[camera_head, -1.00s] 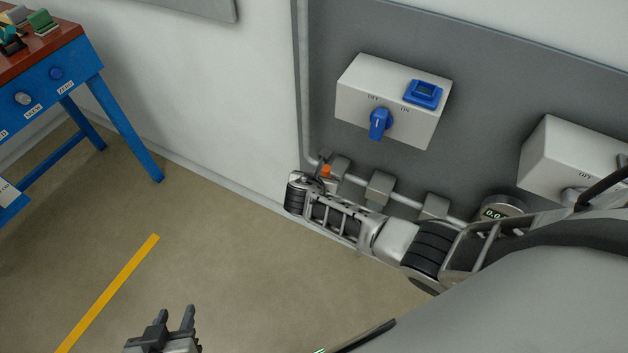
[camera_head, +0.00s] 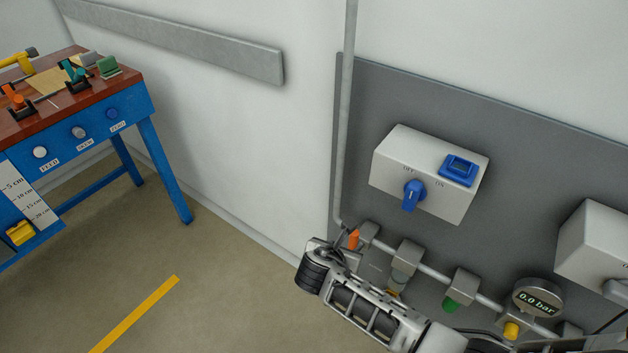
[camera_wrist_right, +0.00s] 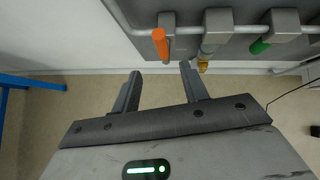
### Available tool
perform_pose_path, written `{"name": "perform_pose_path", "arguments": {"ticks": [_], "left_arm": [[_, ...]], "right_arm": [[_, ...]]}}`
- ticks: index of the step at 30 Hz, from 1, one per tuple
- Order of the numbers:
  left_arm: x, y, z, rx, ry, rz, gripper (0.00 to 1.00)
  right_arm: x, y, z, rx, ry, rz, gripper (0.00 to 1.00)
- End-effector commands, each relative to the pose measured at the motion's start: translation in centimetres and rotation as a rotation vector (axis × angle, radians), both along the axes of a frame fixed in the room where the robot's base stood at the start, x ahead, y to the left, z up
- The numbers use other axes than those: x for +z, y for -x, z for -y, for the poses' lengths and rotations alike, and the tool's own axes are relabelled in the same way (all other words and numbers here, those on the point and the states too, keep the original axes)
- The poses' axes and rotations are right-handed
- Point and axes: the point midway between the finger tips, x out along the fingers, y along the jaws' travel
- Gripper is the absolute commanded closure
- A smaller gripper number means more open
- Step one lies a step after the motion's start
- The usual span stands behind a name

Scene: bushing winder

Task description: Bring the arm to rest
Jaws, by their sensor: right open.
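My right gripper (camera_wrist_right: 160,90) shows in the right wrist view. Its two dark fingers stand apart, with nothing between them. Beyond the fingertips are the wall's foot and an orange handle (camera_wrist_right: 160,45) on the pipe, apart from the fingers. My right arm (camera_head: 370,305) comes in from the lower right of the head view, in front of the lower part of the wall panel. Its visible end lies close to the orange handle (camera_head: 353,240) in that picture; I cannot tell whether they touch. No gripper fingers show in the head view, and my left gripper is out of view.
The grey panel (camera_head: 355,150) carries a white box (camera_head: 395,155) with a blue knob (camera_head: 413,196), a pipe with green (camera_head: 450,305) and yellow (camera_head: 511,330) handles, and a gauge (camera_head: 538,298) reading 0.0 bar. A blue table (camera_head: 125,110) stands left. Floor between is open, with a yellow line (camera_head: 135,315).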

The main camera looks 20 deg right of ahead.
Motion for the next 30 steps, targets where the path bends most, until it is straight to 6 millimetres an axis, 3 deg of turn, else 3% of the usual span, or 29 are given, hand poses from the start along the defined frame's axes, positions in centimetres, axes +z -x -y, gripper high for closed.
{"name": "perform_pose_path", "arguments": {"ticks": [5, 8, 11, 15, 18, 30], "left_arm": [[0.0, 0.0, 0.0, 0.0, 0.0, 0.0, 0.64], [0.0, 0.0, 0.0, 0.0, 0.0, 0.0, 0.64], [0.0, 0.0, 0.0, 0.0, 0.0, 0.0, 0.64], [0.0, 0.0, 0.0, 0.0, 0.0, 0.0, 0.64], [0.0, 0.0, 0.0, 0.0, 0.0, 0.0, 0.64], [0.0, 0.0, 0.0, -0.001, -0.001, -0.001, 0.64]], "right_arm": [[-0.1, 0.4, -0.1, -0.026, -0.03, 0.007, 0.56], [-0.1, 2.4, -0.5, -0.15, -0.169, 0.041, 0.56], [0.3, 6.0, -1.0, -0.416, -0.423, 0.108, 0.56], [2.4, 11.7, -0.9, -0.896, -0.785, 0.207, 0.56], [4.0, 14.4, -0.6, -1.154, -0.943, 0.258, 0.56], [10.0, 21.2, 0.6, -1.801, -1.251, 0.39, 0.56]]}}
